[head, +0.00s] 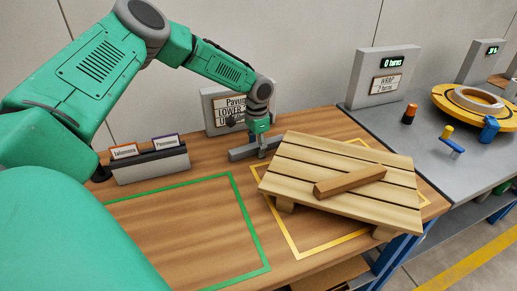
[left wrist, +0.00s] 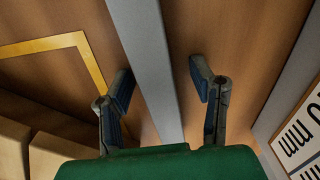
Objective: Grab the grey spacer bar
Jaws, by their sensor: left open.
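The grey spacer bar (head: 240,154) lies on the wooden table behind the pallet, below a grey sign panel. My left gripper (head: 262,150) points down over the bar and hides part of it. In the left wrist view the bar (left wrist: 148,65) runs lengthwise between the two fingers of my open left gripper (left wrist: 162,84). There is a gap on each side, wider on the right finger's side. My right gripper is not in view.
A slatted pallet (head: 289,158) with a brown wooden bar (head: 350,181) on it stands just in front. A grey card holder (head: 150,168) is to the left. The sign panel (head: 212,100) stands close behind. The green-outlined area (head: 180,235) is clear.

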